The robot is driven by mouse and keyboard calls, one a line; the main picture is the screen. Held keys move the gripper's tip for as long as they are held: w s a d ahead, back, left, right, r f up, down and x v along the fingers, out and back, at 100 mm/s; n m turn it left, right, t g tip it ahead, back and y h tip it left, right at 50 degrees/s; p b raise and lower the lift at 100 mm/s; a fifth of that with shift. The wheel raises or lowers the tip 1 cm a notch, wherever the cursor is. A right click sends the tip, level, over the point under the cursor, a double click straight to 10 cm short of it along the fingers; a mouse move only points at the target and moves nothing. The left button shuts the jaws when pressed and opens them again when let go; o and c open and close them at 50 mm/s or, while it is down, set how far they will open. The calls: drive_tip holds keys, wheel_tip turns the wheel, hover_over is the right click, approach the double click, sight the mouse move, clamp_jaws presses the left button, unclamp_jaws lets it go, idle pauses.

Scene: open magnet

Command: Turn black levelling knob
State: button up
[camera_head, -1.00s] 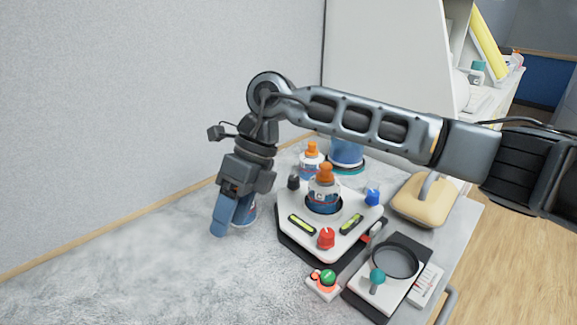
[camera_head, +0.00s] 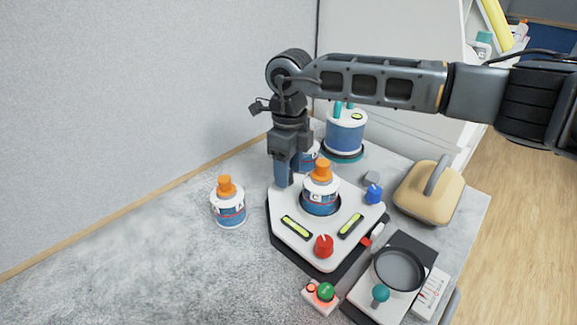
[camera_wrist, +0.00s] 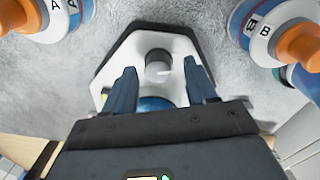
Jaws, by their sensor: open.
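The black levelling knob (camera_wrist: 158,62) shows in the wrist view as a dark grey cylinder with a pale pointer mark, on the white levelling platform (camera_wrist: 182,43). My gripper (camera_wrist: 160,80) is open, with one blue finger on each side of the knob in that view; I cannot tell whether they touch it. In the head view my gripper (camera_head: 284,178) points down over the back left corner of the platform (camera_head: 285,207) and hides the knob. A red knob (camera_head: 324,246) and a blue knob (camera_head: 373,194) sit at the other corners.
Bottle C (camera_head: 321,195) stands in the platform's central well, close to my gripper. Bottle A (camera_head: 228,207) stands to the left; bottle B (camera_wrist: 262,28) is partly hidden behind my gripper.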

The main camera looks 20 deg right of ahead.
drive_tip(key=shift+f, duration=0.3)
drive_tip(key=c, duration=1.1)
drive_tip(key=shift+o, duration=0.2)
drive_tip(key=shift+f+n+b, duration=0.1)
drive_tip(key=shift+n+b, duration=0.2)
drive_tip(key=shift+b, duration=0.1)
drive_tip(key=n+b, duration=0.2)
drive_tip(key=shift+n, duration=0.3)
drive_tip(key=shift+w+n+b, duration=0.1)
drive_tip(key=shift+n+b, duration=1.2)
drive_tip(key=shift+n, duration=0.3)
clamp_jaws()
